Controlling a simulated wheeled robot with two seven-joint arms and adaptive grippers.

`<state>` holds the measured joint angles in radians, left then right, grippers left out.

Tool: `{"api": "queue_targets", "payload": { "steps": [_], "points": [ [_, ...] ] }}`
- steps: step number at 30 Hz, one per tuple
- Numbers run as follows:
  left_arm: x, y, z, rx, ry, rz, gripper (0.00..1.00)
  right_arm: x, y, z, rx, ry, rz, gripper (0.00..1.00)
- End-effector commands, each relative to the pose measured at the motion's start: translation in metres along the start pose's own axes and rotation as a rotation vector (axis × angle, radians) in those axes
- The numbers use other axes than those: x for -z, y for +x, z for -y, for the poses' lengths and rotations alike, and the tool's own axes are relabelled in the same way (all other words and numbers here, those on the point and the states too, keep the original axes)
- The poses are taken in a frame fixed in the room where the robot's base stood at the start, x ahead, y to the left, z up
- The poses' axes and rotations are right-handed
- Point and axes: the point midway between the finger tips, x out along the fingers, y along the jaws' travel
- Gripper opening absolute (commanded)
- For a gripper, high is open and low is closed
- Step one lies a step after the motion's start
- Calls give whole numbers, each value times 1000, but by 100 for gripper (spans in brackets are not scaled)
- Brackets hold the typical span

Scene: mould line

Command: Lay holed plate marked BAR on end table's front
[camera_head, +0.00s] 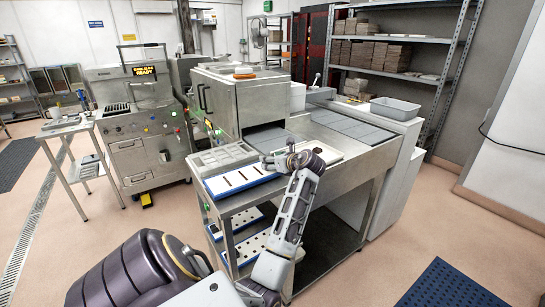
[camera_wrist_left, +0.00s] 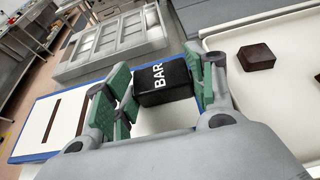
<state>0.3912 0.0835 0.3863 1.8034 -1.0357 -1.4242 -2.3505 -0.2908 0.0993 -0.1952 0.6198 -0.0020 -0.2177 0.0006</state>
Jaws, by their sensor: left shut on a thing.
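A white plate with blue edges and dark slots (camera_head: 238,181) lies at the front of the end table (camera_head: 215,203), beside a grey compartmented frame (camera_head: 222,155). In the wrist view the slotted plate (camera_wrist_left: 38,128) reaches under my left gripper (camera_wrist_left: 160,88). That gripper's green fingers are shut on a black block marked BAR (camera_wrist_left: 153,78); I cannot tell how the block joins the plate. In the head view my left gripper (camera_head: 278,162) is over the plate's right end and hides part of it. My right gripper is in neither view.
A pale tray (camera_wrist_left: 290,100) with dark brown blocks lies close to the right of the gripper. More white-and-blue plates (camera_head: 236,223) lie on the shelf below. A steel oven-like machine (camera_head: 245,100) stands behind. A grey bin (camera_head: 394,108) stands at the far end.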

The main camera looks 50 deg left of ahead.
Motion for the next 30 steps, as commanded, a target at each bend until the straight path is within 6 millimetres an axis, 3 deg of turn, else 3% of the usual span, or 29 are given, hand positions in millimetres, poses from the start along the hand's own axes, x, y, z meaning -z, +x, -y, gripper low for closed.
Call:
{"api": "queue_targets", "payload": {
  "steps": [23,24,30],
  "points": [
    [8,3,0,0,1,1,17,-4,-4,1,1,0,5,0],
    [8,3,0,0,1,2,59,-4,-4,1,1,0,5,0],
    [8,3,0,0,1,1,80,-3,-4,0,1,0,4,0]
  ]
}}
